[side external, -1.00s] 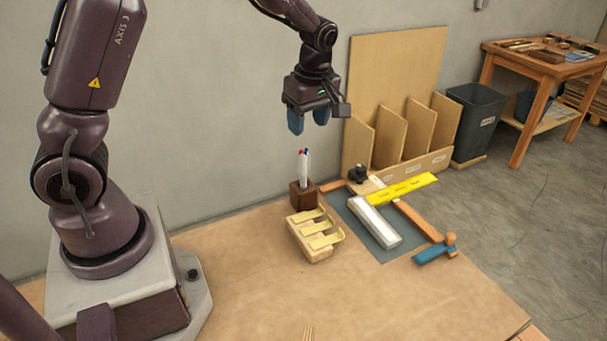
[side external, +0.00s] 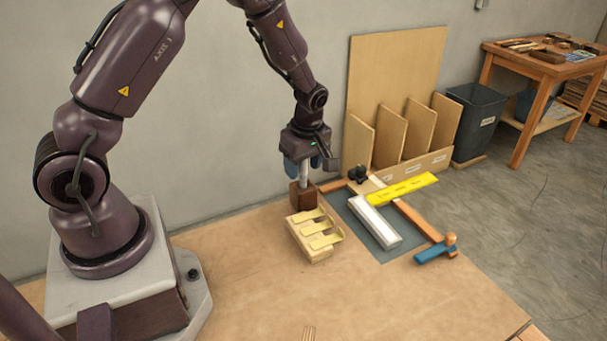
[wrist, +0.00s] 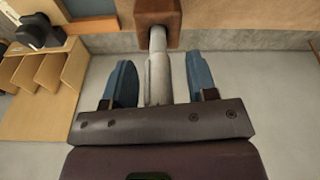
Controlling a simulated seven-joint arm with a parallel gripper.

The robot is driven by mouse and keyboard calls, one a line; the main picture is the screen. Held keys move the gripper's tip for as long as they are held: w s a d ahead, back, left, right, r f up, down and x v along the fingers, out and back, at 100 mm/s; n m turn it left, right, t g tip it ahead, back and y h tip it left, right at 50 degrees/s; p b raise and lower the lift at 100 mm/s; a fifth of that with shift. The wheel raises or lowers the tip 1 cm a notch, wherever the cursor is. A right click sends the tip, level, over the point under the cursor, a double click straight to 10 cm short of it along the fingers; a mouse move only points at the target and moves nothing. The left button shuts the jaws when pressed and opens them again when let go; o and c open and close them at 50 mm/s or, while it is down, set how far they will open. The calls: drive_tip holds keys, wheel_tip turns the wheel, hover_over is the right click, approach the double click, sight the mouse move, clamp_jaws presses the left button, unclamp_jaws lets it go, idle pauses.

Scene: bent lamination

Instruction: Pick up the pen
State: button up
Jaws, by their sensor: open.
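A white pen (side external: 303,171) stands upright in a small brown wooden block holder (side external: 302,194). In the side external view its top is hidden by my gripper (side external: 303,168), which points straight down over it. In the wrist view the pen (wrist: 159,75) lies between the two blue fingers of my gripper (wrist: 162,80), with a gap on each side. The fingers are open. The lower end of the pen sits in the holder (wrist: 158,14). The pens' coloured tops are not visible now.
A light wood block with yellow strips (side external: 313,239) stands just in front of the holder. To the right are a white bar (side external: 376,222), a yellow ruler-like strip (side external: 403,189) and a blue tool (side external: 434,252). A wooden divider rack (side external: 398,150) stands behind.

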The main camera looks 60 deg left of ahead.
drive_tip(key=c, duration=0.8)
drive_tip(key=shift+c, duration=0.3)
drive_tip(key=shift+r, duration=0.1)
